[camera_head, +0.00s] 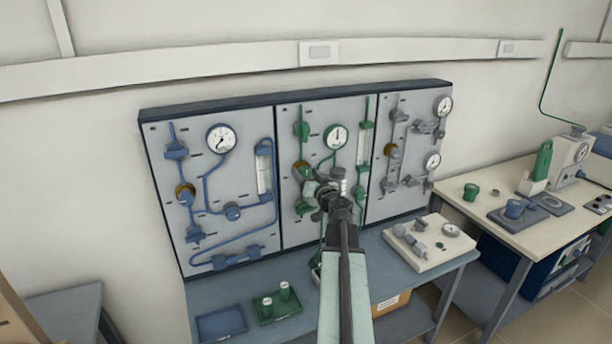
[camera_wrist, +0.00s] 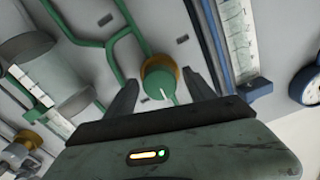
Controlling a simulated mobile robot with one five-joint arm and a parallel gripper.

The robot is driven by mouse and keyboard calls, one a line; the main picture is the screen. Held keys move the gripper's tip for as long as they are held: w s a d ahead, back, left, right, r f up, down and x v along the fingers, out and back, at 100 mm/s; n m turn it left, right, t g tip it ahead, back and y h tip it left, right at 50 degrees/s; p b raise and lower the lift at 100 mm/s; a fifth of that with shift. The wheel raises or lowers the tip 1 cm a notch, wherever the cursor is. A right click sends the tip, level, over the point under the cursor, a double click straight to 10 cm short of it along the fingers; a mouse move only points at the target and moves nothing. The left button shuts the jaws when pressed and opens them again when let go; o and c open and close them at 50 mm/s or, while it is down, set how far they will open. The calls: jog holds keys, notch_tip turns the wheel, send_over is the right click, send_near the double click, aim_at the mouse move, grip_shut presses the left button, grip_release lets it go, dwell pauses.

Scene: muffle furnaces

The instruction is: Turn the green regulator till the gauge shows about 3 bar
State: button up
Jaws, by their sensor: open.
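The green regulator (camera_wrist: 160,82) is a round green knob with a pale pointer line and a brass collar. In the wrist view it lies between my gripper's (camera_wrist: 157,90) open fingers, with a gap visible on each side; how deep the fingers reach is unclear. In the head view, my gripper (camera_head: 322,188) is in front of the middle, green-piped panel, and the regulator's brass collar (camera_head: 301,168) shows behind it, the knob mostly hidden. The green panel's gauge (camera_head: 336,137) is a white round dial above my gripper. Its needle looks near upright, but the scale is too small to read.
A blue-piped panel (camera_head: 209,220) stands left and a grey-piped panel (camera_head: 408,125) right. Below are a blue tray (camera_head: 222,323), a green tray (camera_head: 280,310) and a white board of fittings (camera_head: 430,258).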

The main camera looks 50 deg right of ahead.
jog(key=v, duration=0.7)
jog(key=shift+s+a, duration=0.15)
jog(key=shift+s, duration=0.2)
